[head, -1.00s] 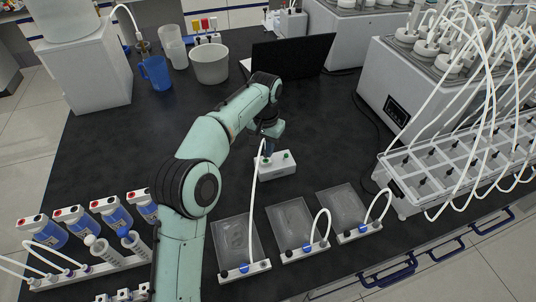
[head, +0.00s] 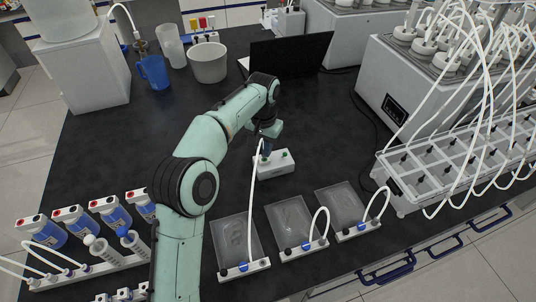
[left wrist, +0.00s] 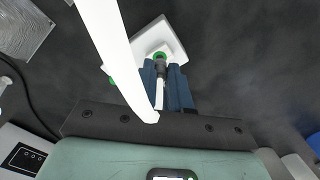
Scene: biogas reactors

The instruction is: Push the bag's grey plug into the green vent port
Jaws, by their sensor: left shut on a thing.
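The white vent block (head: 276,168) stands on the black bench, with a green port (head: 285,154) showing on its top. In the left wrist view the block (left wrist: 172,38) has one green port (left wrist: 160,55) straight ahead of the fingers and another green port (left wrist: 111,81) at its left edge. My left gripper (head: 266,151) is over the block, its blue fingers shut on the grey plug (left wrist: 162,70). The plug's tip lines up with the green ring; how deep it sits I cannot tell. A white tube (head: 252,200) runs from the plug to the leftmost clear bag (head: 237,238). My right gripper is not in view.
Two more bags (head: 291,222) (head: 341,207) with looped tubes lie to the right. A reactor rack (head: 450,165) stands at the right, a laptop (head: 290,52) and beakers (head: 208,64) behind. Blue-labelled bottles (head: 110,212) stand front left. Bench around the block is clear.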

